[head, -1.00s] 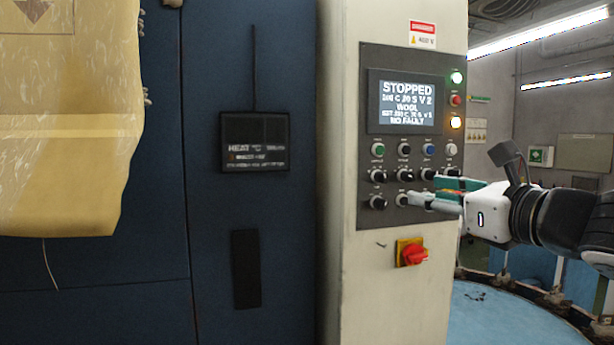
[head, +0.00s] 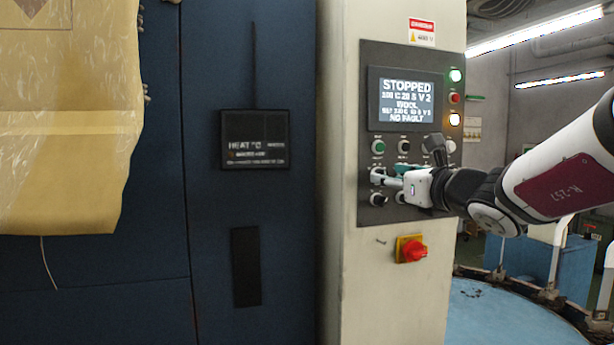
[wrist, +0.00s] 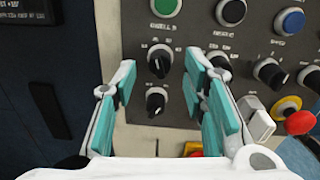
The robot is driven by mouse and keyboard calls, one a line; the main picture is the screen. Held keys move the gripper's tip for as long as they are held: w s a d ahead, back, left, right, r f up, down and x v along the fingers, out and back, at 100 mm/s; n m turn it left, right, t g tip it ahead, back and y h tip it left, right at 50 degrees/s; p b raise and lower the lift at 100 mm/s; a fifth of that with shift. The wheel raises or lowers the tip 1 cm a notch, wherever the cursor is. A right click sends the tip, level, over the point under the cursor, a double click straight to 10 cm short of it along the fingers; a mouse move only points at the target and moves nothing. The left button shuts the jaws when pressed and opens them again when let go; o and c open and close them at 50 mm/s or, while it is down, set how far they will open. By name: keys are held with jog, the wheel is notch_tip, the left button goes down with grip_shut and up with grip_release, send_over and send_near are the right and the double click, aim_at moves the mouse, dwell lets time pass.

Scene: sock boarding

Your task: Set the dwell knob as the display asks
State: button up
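The control panel's display (head: 406,100) reads STOPPED, WOOL and NO FAULT; the numbers on its small SET line are too blurred to read surely. Black knobs sit below it, and I cannot read which is the dwell knob. My gripper (wrist: 160,78) is open, its teal pads on either side of the panel's left column. Between them in the wrist view are the middle-row left knob (wrist: 159,62) and the bottom-left knob (wrist: 157,100). In the head view my gripper (head: 377,178) is at the left column, hiding several knobs. I cannot tell whether the pads touch a knob.
A green button (head: 378,147) sits above the left knobs. More knobs and a blue button (wrist: 289,21) lie to the right. A blue cabinet (head: 210,240) stands left.

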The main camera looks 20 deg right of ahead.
jog(key=shift+w, duration=0.55)
grip_shut()
jog(key=shift+m, duration=0.4)
jog(key=shift+m+b, duration=0.35)
jog(key=shift+m, duration=3.05)
